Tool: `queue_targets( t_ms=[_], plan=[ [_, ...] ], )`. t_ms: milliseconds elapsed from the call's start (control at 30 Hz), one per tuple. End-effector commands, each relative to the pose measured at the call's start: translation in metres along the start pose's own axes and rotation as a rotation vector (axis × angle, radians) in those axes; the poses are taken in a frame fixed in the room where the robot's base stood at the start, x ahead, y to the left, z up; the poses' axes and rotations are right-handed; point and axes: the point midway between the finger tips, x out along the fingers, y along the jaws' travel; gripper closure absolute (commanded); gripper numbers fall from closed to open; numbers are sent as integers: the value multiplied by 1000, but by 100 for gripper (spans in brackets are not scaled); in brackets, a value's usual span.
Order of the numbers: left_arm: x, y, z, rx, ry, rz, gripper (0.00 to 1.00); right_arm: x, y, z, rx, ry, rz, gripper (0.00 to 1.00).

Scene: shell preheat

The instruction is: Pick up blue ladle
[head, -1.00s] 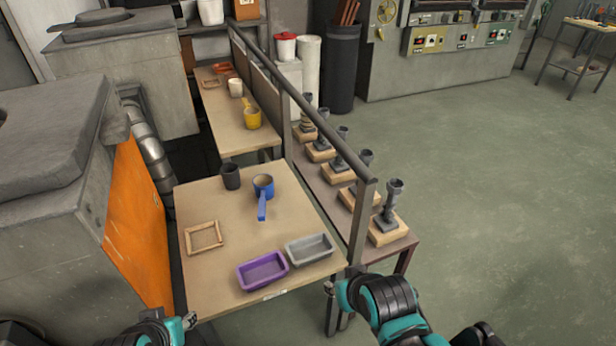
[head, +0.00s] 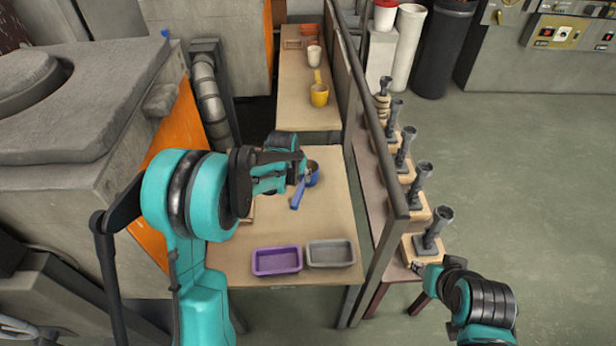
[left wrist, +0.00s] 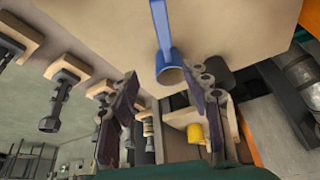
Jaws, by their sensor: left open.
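The blue ladle (head: 297,196) stands on the near table, with its cup toward the back and its handle toward the front. It also shows in the left wrist view (left wrist: 172,75), its cup between and beyond the two fingers. My left gripper (head: 304,174) is open and empty, reaching in from the left, close beside the ladle's cup and covering part of it. In the left wrist view my left gripper (left wrist: 162,74) has its fingers wide apart; contact with the ladle cannot be told. My right gripper (head: 425,267) is near the lower right, beside the rack; its jaw state is unclear.
A purple tray (head: 277,261) and a grey tray (head: 331,253) lie at the table's front. A rail (head: 372,110) separates the table from several stands with dark metal pieces. A yellow ladle (head: 319,95) stands on the back table. My arm hides most of the wooden frame.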

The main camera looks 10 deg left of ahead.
Motion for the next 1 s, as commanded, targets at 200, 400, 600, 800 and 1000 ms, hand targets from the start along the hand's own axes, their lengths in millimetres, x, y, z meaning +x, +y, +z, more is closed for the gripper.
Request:
queue_targets(
  t_ms=[200, 400, 600, 800, 1000],
  plan=[
    [66, -7, -7, 6, -32, 7, 52, -11, 0, -8, 0, 0, 0, 60],
    [94, -8, -5, 9, -41, 9, 52, -10, 0, -7, 0, 0, 0, 60],
    [116, -9, -3, 9, -41, 9, 52, -3, 0, -2, 0, 0, 0, 60],
    [140, -11, 1, 8, -41, 8, 52, 7, 0, 5, 0, 0, 0, 60],
    [165, -11, 2, 9, -40, 8, 52, 14, 0, 10, 0, 0, 0, 60]
  ],
)
